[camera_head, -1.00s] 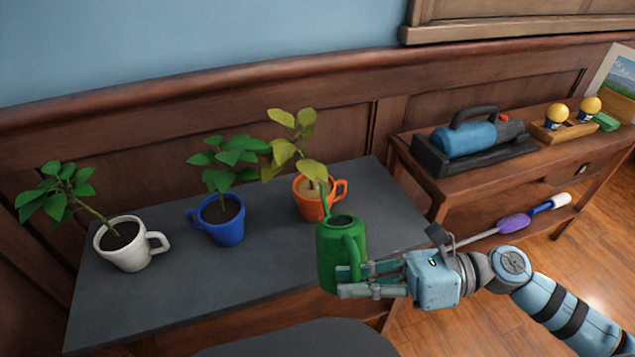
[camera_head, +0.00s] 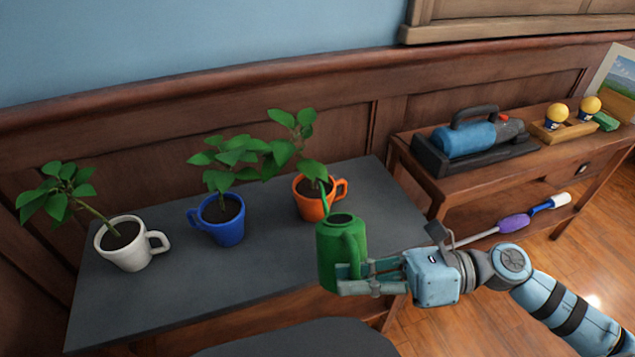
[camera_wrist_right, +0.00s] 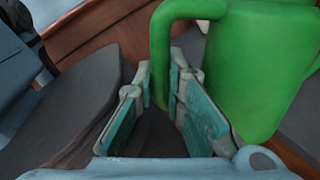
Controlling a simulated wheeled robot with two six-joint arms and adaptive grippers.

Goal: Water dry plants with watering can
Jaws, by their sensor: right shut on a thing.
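A green watering can (camera_head: 330,250) is held upright in front of the orange mug by my right gripper (camera_head: 358,279). The gripper is shut on the can's handle, which shows between the fingers in the right wrist view (camera_wrist_right: 160,75). The can's thin spout points toward the orange mug (camera_head: 309,200). Three potted plants stand in a row on the grey table top: one in the white mug (camera_head: 128,252) at left, one in the blue mug (camera_head: 222,226) in the middle, one in the orange mug at right. All have green leaves, and the soil looks dark. My left gripper is not in view.
The grey table top (camera_head: 180,285) has free room in front of the mugs. A wooden shelf at right carries a blue and black tool (camera_head: 470,138) on a dark base and a wooden tray (camera_head: 553,133) with yellow-topped items. A purple-handled duster (camera_head: 514,223) lies below.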

